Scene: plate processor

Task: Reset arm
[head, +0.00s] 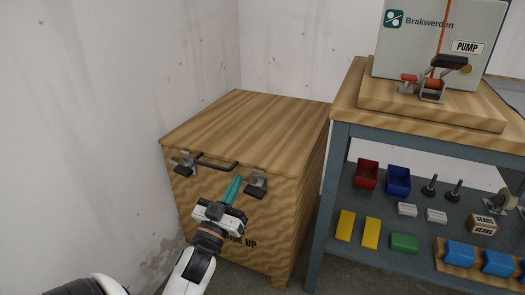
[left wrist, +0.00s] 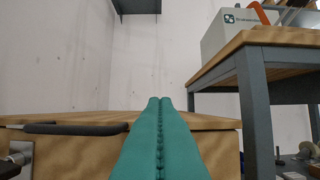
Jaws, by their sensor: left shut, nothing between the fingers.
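My left gripper (head: 232,190) is in front of the upper front edge of a wooden crate (head: 245,125). Its teal fingers are shut together with nothing between them, and they also fill the lower middle of the left wrist view (left wrist: 160,140). In the head view they appear between the black handle (head: 217,164) and the right latch (head: 257,184). The crate's lid lies flat. I cannot tell whether the fingers touch the crate. My right gripper is not in view.
A workbench (head: 340,125) stands right of the crate, with a grey pump box (head: 440,45) on top. Its lower shelf holds red (head: 367,174) and blue (head: 398,180) bins, yellow blocks and other parts. A bare wall (head: 90,110) stands on the left.

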